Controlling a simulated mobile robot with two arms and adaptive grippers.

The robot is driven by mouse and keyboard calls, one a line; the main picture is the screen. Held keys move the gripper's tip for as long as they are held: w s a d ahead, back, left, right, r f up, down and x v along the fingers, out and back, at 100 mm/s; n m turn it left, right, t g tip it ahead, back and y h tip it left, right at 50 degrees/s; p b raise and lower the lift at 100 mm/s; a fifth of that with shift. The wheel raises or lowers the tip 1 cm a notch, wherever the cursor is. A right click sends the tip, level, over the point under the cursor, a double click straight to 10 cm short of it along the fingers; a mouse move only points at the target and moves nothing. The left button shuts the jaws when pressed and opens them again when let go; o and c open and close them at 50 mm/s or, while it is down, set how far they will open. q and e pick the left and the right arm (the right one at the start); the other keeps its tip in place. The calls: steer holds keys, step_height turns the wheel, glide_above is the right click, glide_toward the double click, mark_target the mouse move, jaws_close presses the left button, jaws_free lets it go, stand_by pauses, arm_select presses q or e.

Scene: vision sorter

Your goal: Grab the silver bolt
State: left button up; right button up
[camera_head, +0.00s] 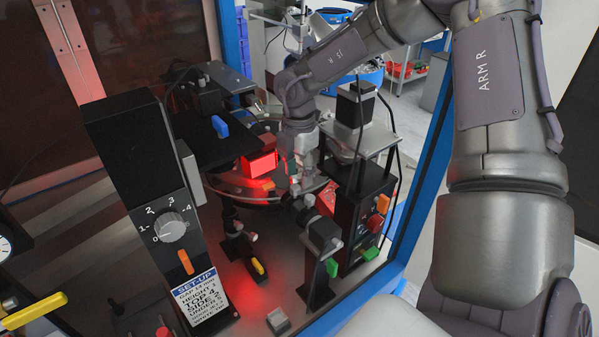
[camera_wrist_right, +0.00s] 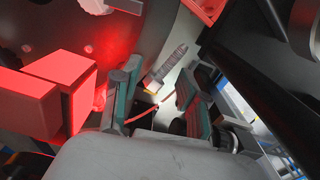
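The silver bolt (camera_wrist_right: 171,65), with a threaded shank, shows in the right wrist view, slanting up to the right. My right gripper (camera_wrist_right: 158,82) has its two dark green-padded fingers spread on either side of the bolt's lower end, with gaps between. I cannot tell how far below the fingertips the bolt lies. In the head view my right gripper (camera_head: 295,185) is down at the round turntable (camera_head: 226,184), in front of the red-lit block; the bolt cannot be made out there. My left gripper is not in view.
Red-lit blocks (camera_wrist_right: 68,90) sit close to the left finger in the wrist view. A black control box with coloured switches (camera_head: 368,222) stands right of the gripper. A dial post (camera_head: 150,200) stands at left. A blue frame (camera_head: 432,150) edges the machine opening.

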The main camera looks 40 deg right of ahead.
mark_target(299, 177)
jaws_close()
steer(key=shift+w, duration=0.1)
steer(key=shift+d+r+b, duration=0.1)
steer(key=shift+r+b, duration=0.4)
steer(key=shift+r, duration=0.1)
step_height(299, 177, up, 6)
steer(key=b, duration=0.2)
steer(key=shift+f+b, duration=0.15)
steer(key=shift+b, duration=0.2)
steer(key=w+d+b, duration=0.1)
steer(key=w+d, duration=1.1)
steer(key=shift+w+d, duration=0.25)
steer(key=shift+d, duration=0.1)
